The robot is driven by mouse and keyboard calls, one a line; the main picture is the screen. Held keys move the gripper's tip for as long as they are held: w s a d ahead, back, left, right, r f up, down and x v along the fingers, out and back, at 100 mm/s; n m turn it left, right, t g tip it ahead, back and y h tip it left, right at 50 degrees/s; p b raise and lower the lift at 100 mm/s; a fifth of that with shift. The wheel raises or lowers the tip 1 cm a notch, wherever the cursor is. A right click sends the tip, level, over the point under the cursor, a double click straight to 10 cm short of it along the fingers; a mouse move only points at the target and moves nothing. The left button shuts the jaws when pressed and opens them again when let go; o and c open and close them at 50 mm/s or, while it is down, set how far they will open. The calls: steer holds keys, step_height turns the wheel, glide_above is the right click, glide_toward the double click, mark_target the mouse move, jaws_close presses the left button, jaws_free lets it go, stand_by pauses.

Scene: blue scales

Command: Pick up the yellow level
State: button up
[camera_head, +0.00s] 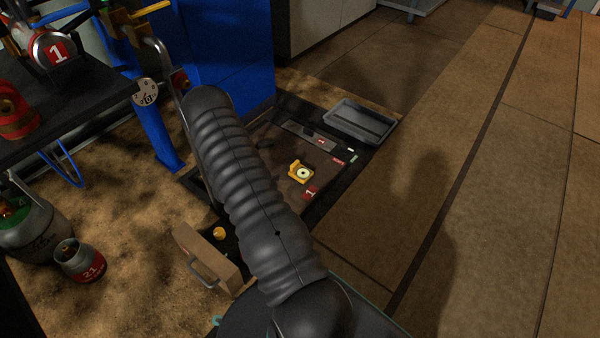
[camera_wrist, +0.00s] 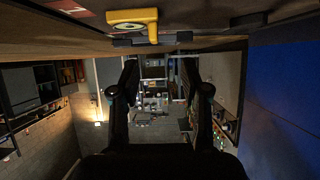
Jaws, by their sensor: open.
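The yellow level (camera_head: 296,170), a small yellow piece with a round pale dial, lies on a dark, low surface just right of my arm in the head view. In the wrist view the level (camera_wrist: 134,17) shows at the top edge, left of centre, beyond and above the finger line. My gripper (camera_wrist: 160,70) is open, with two dark fingers apart and nothing between them. It does not touch the level in the wrist view. In the head view my black ribbed arm hides the gripper.
A grey tray (camera_head: 361,121) lies behind the level. A brown case (camera_head: 207,258) with a handle stands at the front left of my arm. A blue panel (camera_head: 225,55) rises behind. A numbered pot (camera_head: 80,260) stands at left. Open floor (camera_head: 500,210) lies at right.

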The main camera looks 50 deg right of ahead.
mark_target(293, 165)
steer(key=shift+h, duration=0.3)
steer(key=x, duration=0.5)
steer(key=r+b+x, duration=0.1)
steer(key=x, duration=0.2)
steer(key=shift+s+d, duration=0.2)
steer(key=shift+d, duration=0.35)
steer(key=shift+s+b+x, duration=0.2)
steer(key=shift+b+x, duration=0.1)
steer(key=shift+x, duration=1.05)
steer(key=shift+s+b+x, duration=0.15)
steer(key=shift+b+x, duration=0.1)
steer(key=shift+x, duration=1.1)
steer(key=shift+a+f, duration=0.1)
steer(key=shift+f, duration=0.05)
jaws_close()
